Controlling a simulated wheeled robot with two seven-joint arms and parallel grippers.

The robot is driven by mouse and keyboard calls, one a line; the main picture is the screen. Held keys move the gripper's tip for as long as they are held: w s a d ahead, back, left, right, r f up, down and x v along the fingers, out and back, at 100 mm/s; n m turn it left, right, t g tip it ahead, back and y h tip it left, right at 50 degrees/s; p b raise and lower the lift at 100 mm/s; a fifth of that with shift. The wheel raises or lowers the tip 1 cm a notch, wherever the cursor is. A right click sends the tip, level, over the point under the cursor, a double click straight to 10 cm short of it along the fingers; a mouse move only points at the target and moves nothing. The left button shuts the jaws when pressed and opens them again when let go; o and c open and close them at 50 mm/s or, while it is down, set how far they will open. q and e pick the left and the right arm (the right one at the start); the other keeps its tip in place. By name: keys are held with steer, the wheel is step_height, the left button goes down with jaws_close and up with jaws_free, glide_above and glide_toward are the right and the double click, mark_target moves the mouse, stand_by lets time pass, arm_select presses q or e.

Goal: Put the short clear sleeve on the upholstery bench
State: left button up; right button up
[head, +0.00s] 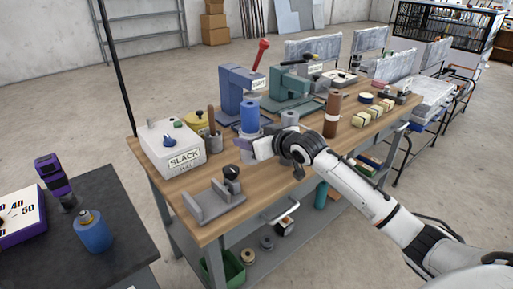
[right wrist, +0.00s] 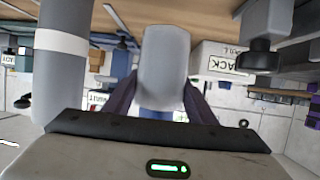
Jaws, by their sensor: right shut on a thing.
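My right gripper (head: 243,146) is over the wood-topped bench (head: 222,222), reaching in from the right. In the right wrist view its dark fingers (right wrist: 165,103) are shut on a short, grey, translucent cylinder (right wrist: 164,65), which looks like the short clear sleeve. In the head view the held sleeve is hard to make out among the fingers and the things behind. I cannot tell whether it touches the bench top. No label shows which surface is the upholstery bench. My left gripper is not in view.
A SLACK box (head: 170,150) stands left of the gripper and a grey cradle (head: 212,206) in front. Blue (head: 240,88) and green (head: 288,88) presses stand behind. A brown roll (head: 332,113) stands to the right. A dark table (head: 115,235) is at front left.

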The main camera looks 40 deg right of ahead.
steer(key=shift+f, duration=2.25)
steer(key=shift+f, duration=0.15)
steer(key=o, duration=1)
steer(key=shift+o, duration=0.2)
steer(key=v, duration=1.2)
steer(key=shift+a, duration=0.1)
